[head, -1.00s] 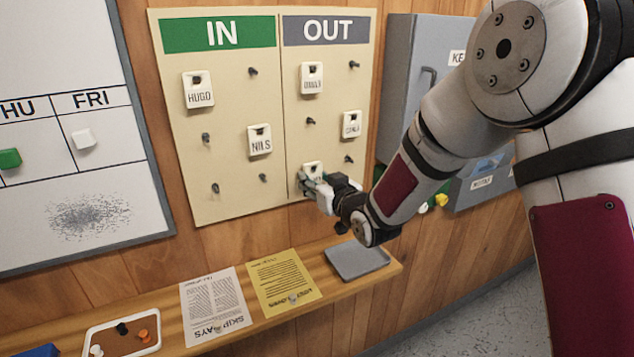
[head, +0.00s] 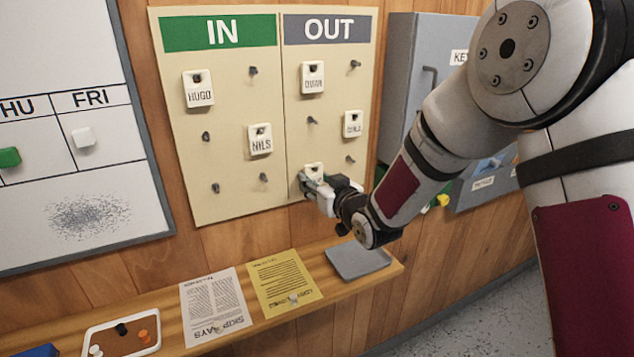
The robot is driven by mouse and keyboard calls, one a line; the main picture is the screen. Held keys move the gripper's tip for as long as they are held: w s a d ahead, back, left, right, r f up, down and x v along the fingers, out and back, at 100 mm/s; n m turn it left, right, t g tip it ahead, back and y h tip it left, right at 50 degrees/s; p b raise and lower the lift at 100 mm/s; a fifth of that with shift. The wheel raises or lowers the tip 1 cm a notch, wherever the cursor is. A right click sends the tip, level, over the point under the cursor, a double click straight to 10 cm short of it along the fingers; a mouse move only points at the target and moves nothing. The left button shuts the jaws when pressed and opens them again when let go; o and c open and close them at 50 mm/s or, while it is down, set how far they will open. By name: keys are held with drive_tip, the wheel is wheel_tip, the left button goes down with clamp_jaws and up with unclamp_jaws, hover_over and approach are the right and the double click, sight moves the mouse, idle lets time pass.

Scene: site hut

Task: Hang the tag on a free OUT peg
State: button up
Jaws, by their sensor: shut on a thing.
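The board (head: 228,120) has a green IN header (head: 219,34) and a grey OUT header (head: 326,30). My gripper (head: 308,182) is shut on a white tag (head: 314,169) at the lower left of the OUT side, close to the board. The tag's lower part is hidden by the fingers, and I cannot tell whether it sits on a peg. Two other tags hang under OUT, at upper left (head: 312,77) and middle right (head: 353,124). Bare OUT pegs show at upper right (head: 355,64), middle left (head: 312,120) and lower right (head: 350,159).
HUGO (head: 199,89) and NILS (head: 260,139) tags hang under IN. A wooden shelf (head: 237,326) below carries a grey tray (head: 357,259), a yellow sheet (head: 283,281), a white sheet (head: 214,307) and a pin tray (head: 121,338). A grey key cabinet (head: 411,75) stands right of the board.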

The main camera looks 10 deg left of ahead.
drive_tip(key=o, duration=1.1)
drive_tip(key=shift+c, duration=0.2)
drive_tip(key=s+d+r+m+g+h, duration=0.2)
drive_tip(key=s+d+r+h, duration=0.2)
drive_tip(key=s+d, duration=0.65)
drive_tip(key=s+d+r+m+g+h, duration=0.15)
drive_tip(key=s+d+r+h, duration=0.25)
drive_tip(key=s+d, duration=0.65)
drive_tip(key=s+d+m+g, duration=0.1)
drive_tip(key=s+d, duration=0.3)
drive_tip(key=s, duration=0.5)
drive_tip(key=s+d+r+m+g+h, duration=0.1)
drive_tip(key=s+d+m+g, duration=0.1)
drive_tip(key=s, duration=0.8)
drive_tip(key=shift+d+g, duration=0.85)
drive_tip(key=shift+d, duration=0.2)
